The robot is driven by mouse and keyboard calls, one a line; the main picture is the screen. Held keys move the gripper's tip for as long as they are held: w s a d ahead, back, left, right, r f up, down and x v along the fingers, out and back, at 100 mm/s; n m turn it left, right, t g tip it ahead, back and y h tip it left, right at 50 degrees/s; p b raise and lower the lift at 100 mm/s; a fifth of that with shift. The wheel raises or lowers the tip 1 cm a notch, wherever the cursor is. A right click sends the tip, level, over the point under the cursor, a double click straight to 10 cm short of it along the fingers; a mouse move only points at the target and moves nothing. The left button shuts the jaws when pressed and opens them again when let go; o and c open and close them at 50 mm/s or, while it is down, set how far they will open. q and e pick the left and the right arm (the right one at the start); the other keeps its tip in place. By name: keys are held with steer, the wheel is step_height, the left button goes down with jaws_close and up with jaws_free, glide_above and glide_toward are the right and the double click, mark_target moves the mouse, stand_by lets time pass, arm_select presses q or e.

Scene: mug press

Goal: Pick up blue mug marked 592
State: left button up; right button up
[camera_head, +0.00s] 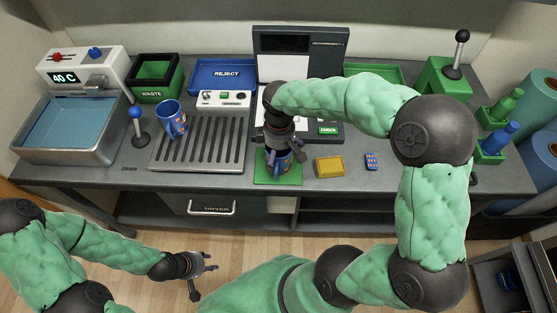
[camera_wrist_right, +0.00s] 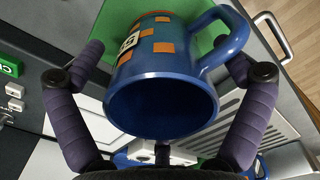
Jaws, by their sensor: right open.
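A blue mug with orange squares (camera_wrist_right: 165,90) stands on the green mat (camera_head: 262,178). It is mostly hidden by my right arm in the head view (camera_head: 284,164). In the right wrist view its open rim faces the camera, its handle points to the upper right, and a white label shows on its side, too slanted to read. My right gripper (camera_wrist_right: 166,62) is open, its fingers on either side of the mug, with gaps visible. A second blue mug with orange marks (camera_head: 171,119) stands on the slatted tray (camera_head: 200,150). My left gripper (camera_head: 205,274) is open and empty, in front of the bench.
A yellow block (camera_head: 329,167) and a small blue keypad-like item (camera_head: 371,161) lie right of the mat. Behind are a blue REJECT tray (camera_head: 222,76), a WASTE bin (camera_head: 155,77) and a screen machine (camera_head: 300,50). A water basin (camera_head: 68,128) stands at left.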

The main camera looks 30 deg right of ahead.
steer(key=shift+f, duration=0.5)
steer(key=c, duration=1.5)
steer(key=shift+o, duration=0.2)
steer(key=shift+r, duration=0.2)
